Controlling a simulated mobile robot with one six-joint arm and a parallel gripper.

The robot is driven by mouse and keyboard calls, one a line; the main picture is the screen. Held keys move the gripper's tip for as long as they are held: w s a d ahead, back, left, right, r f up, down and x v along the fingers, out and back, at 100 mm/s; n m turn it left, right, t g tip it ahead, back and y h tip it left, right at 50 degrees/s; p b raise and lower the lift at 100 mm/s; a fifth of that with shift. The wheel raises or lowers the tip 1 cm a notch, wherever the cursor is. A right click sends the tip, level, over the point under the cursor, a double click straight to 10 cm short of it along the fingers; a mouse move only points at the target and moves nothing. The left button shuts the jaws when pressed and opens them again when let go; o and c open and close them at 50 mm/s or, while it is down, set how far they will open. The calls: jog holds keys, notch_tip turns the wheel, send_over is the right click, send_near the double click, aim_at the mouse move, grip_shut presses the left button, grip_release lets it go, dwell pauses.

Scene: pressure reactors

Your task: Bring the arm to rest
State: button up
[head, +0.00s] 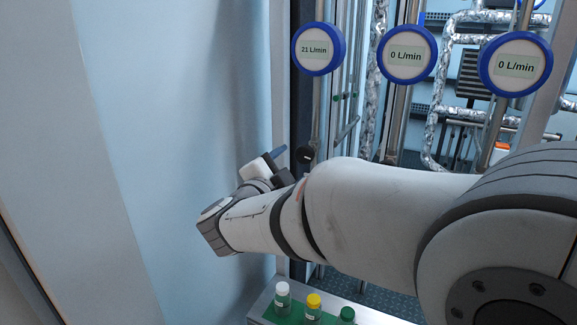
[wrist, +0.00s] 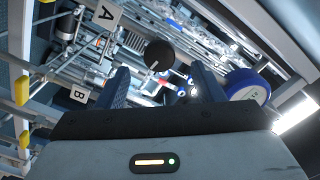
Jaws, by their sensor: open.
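My arm (head: 380,215) reaches across the head view from the right edge toward the left wall. My gripper (head: 290,165) is at its far end, in front of the reactor frame and below the leftmost gauge; the arm and wrist partly hide it. In the wrist view my gripper (wrist: 163,88) has its two blue-grey fingers apart, with nothing held between them. A round black knob (wrist: 159,55) shows beyond the fingertips, apart from them as far as I can tell. A dark round knob also shows in the head view (head: 305,154), close by the fingers.
Three blue-rimmed gauges hang above my arm: the left (head: 318,49) reads 21 L/min, the middle (head: 407,54) and right (head: 515,64) read 0 L/min. Bottles with white (head: 282,288), yellow (head: 314,300) and green (head: 347,314) caps stand below the arm. A pale wall (head: 190,130) is left.

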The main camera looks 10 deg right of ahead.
jog(key=s+a+f+n+g+y, duration=0.3)
jog(key=f+n+y, duration=0.4)
jog(key=n+y, duration=0.6)
jog(key=s+d+f+n+g+h, duration=0.1)
jog(key=s+d+f+g, duration=0.3)
jog(key=s, duration=0.5)
jog(key=s+d+f+n+g+h, duration=0.1)
jog(key=s+d+f+n+g, duration=0.3)
jog(key=s, duration=0.5)
notch_tip(320, 180, down, 2)
jog(key=shift+s+f+g, duration=0.15)
jog(key=shift+s+g, duration=0.25)
jog(key=shift+g, duration=0.1)
dwell(0.4)
